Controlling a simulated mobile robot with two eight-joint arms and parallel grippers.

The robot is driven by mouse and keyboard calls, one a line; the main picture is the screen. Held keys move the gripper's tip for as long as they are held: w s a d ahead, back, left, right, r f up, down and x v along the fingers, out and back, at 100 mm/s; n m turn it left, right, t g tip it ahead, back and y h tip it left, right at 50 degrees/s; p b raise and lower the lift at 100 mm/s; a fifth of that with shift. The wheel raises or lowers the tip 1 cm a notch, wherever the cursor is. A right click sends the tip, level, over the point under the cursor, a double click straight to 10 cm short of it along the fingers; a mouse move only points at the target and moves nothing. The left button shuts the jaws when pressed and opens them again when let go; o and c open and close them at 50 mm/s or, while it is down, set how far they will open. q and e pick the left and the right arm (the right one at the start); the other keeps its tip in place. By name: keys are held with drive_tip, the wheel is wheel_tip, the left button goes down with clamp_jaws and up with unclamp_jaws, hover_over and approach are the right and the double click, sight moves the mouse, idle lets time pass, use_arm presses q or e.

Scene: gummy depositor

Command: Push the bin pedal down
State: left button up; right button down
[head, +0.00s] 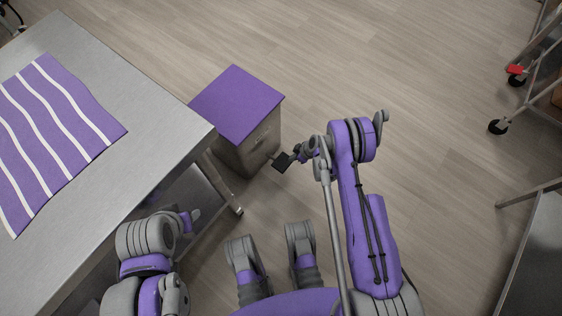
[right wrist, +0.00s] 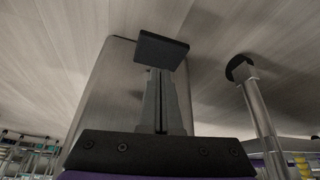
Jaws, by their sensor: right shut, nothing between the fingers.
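The bin has a purple lid (head: 237,103) and a grey metal body (head: 247,151), and stands on the floor beside the table. The lid looks closed. Its black square pedal (head: 283,162) sticks out low at the bin's front; in the right wrist view the pedal (right wrist: 161,50) is just beyond my fingertips. My right gripper (head: 295,155) is beside the pedal; its fingers (right wrist: 160,76) are shut with nothing between them. The fingertips overlap the pedal's edge in the picture; I cannot tell whether they touch it. My left arm is at the lower left, its gripper not visible.
A metal table (head: 151,101) with a purple and white striped cloth (head: 50,130) stands at the left, its corner close to the bin. A table leg (right wrist: 258,105) is near my right gripper. A wheeled rack (head: 530,70) is at the right. The floor between is clear.

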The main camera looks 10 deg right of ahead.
sight(286, 163)
drive_tip(key=shift+b+x, duration=1.6)
drive_tip(key=shift+x, duration=1.85)
drive_tip(key=shift+f, duration=0.15)
wheel_tip(286, 163, down, 3)
drive_tip(key=shift+r, duration=0.2)
drive_tip(key=shift+a+f, duration=0.1)
drive_tip(key=shift+f, duration=0.3)
drive_tip(key=shift+w, duration=0.1)
drive_tip(key=shift+s+d+r+p, duration=0.2)
drive_tip(key=shift+s+d+r, duration=0.1)
drive_tip(key=shift+s+d, duration=0.25)
drive_tip(key=shift+s+d+r+p, duration=0.2)
drive_tip(key=shift+s+d+r, duration=0.1)
drive_tip(key=shift+s+d, duration=0.25)
drive_tip(key=shift+w+d, duration=0.1)
drive_tip(key=shift+d, duration=0.05)
